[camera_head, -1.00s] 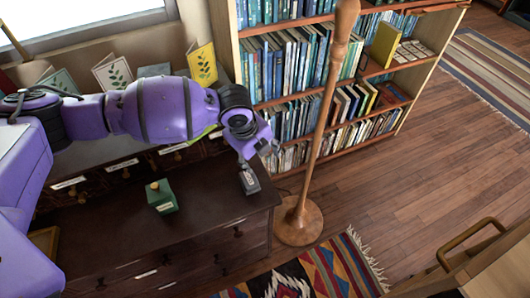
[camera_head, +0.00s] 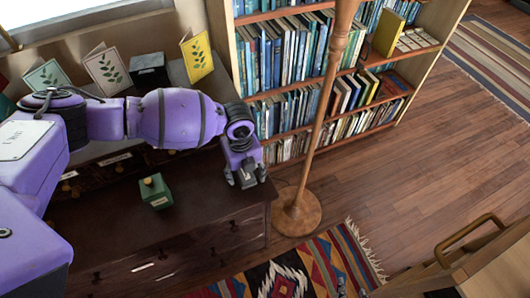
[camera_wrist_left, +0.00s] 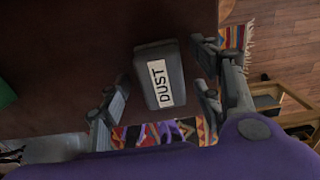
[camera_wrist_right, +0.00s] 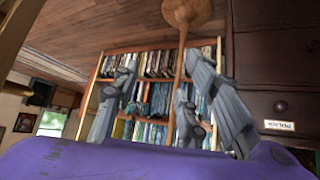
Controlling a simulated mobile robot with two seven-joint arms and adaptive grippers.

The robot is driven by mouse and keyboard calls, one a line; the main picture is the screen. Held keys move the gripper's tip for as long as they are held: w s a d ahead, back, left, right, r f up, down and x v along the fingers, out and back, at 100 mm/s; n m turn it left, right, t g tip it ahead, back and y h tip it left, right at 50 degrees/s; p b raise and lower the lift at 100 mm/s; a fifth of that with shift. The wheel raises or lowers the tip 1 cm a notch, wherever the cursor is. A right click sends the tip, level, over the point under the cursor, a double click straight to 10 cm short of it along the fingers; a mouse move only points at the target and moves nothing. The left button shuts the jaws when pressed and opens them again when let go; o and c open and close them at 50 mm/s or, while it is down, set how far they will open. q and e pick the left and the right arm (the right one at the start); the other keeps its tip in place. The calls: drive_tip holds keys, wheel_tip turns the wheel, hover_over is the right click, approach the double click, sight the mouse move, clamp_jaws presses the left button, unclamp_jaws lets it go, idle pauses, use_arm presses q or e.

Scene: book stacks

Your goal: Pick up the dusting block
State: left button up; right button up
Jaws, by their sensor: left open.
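The dusting block is a dark grey block with a white label reading DUST. In the left wrist view the dusting block (camera_wrist_left: 160,76) lies on the dark cabinet top, between the two fingers of my left gripper (camera_wrist_left: 158,72). A gap shows on both sides, so the fingers look apart from it. In the head view my left gripper (camera_head: 245,178) is open, low over the cabinet's right end, and mostly hides the block. My right gripper (camera_wrist_right: 158,75) is open and empty in the right wrist view, facing the bookshelf.
A green box (camera_head: 156,191) with a knob stands on the cabinet top (camera_head: 195,235). A wooden floor stand (camera_head: 297,212) rises just right of the cabinet. A bookshelf (camera_head: 415,75) is behind. Cards and a black box (camera_head: 149,69) line the back ledge.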

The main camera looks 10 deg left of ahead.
use_arm(q)
drive_tip(key=c, duration=1.2)
drive_tip(key=shift+r, duration=0.1)
